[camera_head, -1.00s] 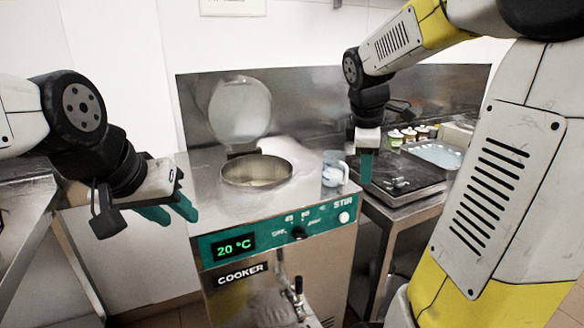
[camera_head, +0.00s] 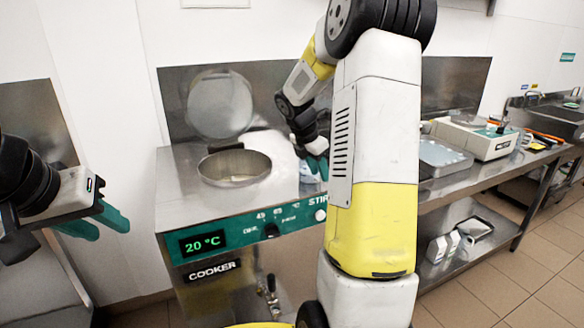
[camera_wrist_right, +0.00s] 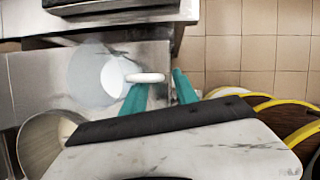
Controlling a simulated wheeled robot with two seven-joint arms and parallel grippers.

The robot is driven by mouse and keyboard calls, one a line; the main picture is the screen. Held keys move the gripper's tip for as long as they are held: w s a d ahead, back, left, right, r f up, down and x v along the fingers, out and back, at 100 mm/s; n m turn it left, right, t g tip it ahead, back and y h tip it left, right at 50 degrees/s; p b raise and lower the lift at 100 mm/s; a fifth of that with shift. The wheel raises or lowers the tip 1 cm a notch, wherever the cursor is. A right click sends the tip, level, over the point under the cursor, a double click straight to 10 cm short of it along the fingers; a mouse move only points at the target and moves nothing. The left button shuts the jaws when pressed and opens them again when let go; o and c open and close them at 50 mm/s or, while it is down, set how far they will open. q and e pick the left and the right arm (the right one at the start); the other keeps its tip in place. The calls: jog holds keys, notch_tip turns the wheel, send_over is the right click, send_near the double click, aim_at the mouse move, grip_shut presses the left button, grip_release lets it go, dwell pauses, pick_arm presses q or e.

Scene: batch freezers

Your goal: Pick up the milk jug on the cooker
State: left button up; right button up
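The cooker (camera_head: 240,217) is a steel machine with a green front panel reading 20 °C and a round open pot in its top. The milk jug (camera_head: 306,174), pale and translucent, stands on the cooker's right side, partly hidden by my right gripper (camera_head: 318,166). In the right wrist view the jug (camera_wrist_right: 92,74) is seen from above, with its white handle (camera_wrist_right: 146,77) pointing towards my right gripper (camera_wrist_right: 160,90). The green fingers are apart, with the handle at their tips; contact cannot be told. My left gripper (camera_head: 96,226) is open and empty, left of the cooker.
The cooker's round lid (camera_head: 220,105) stands raised behind the pot. A steel table (camera_head: 480,172) on the right holds a scale (camera_head: 478,138) and a tray (camera_head: 440,156), with cartons on its lower shelf. My right arm hides the cooker's right edge.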

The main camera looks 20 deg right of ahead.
jog(key=shift+x, duration=0.8)
grip_shut()
dwell(0.8)
